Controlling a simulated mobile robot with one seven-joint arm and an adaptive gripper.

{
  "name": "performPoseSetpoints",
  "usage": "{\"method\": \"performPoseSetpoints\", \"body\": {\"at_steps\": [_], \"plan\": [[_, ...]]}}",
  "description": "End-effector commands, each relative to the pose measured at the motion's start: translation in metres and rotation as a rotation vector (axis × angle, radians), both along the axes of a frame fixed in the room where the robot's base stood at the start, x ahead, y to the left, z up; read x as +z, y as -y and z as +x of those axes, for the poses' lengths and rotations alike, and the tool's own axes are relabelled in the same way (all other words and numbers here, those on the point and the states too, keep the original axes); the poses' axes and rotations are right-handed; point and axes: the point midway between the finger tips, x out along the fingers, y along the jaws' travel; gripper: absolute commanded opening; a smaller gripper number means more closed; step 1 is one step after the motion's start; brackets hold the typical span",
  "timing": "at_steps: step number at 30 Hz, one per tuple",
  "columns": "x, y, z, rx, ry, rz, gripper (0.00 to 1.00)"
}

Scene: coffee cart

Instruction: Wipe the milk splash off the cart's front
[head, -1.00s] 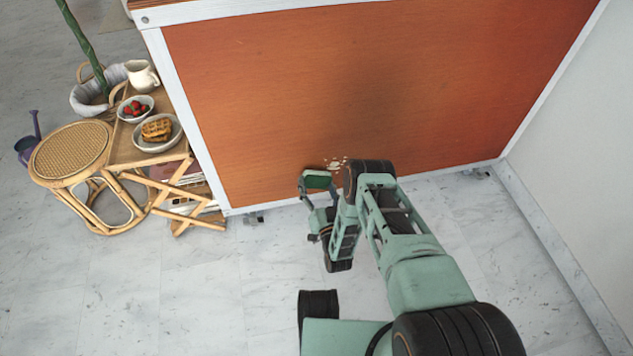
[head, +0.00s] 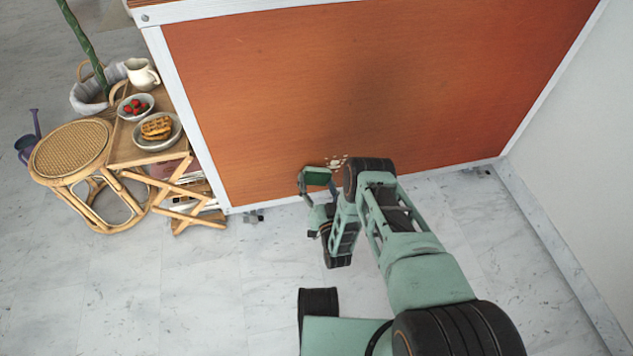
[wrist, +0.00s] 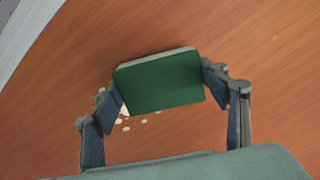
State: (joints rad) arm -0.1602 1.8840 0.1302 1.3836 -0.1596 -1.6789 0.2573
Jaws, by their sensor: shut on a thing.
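The cart's front (head: 300,90) is an orange-brown wood panel with a white frame. The milk splash (head: 337,161) is a small patch of pale spots low on the panel. It also shows in the wrist view (wrist: 126,124), partly hidden behind the sponge and a finger. My gripper (head: 316,183) is shut on a green sponge (head: 317,176), a flat block with a pale back layer. In the wrist view the sponge (wrist: 160,82) sits between both fingers. It is at the panel, just left of the splash in the head view; I cannot tell if it touches.
A round wicker stool (head: 72,150) and a folding wooden table (head: 150,150) with waffles, strawberries and a white jug (head: 142,74) stand left of the cart. A white wall (head: 580,150) closes the right side. Marble floor (head: 200,290) is clear in front.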

Motion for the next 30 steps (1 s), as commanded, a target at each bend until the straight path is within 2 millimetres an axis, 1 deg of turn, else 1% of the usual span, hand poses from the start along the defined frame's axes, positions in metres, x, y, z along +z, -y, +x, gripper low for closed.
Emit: {"method": "performPoseSetpoints", "body": {"at_steps": [15, 20, 23, 30], "plan": [[0.0, -0.003, 0.01, 0.0, 0.001, 0.0, 0.45], [0.0, -0.002, 0.011, 0.0, 0.0, 0.0, 0.45], [0.0, 0.003, 0.012, -0.001, 0.001, 0.0, 0.45], [0.0, 0.023, 0.017, -0.001, 0.001, 0.0, 0.45]]}}
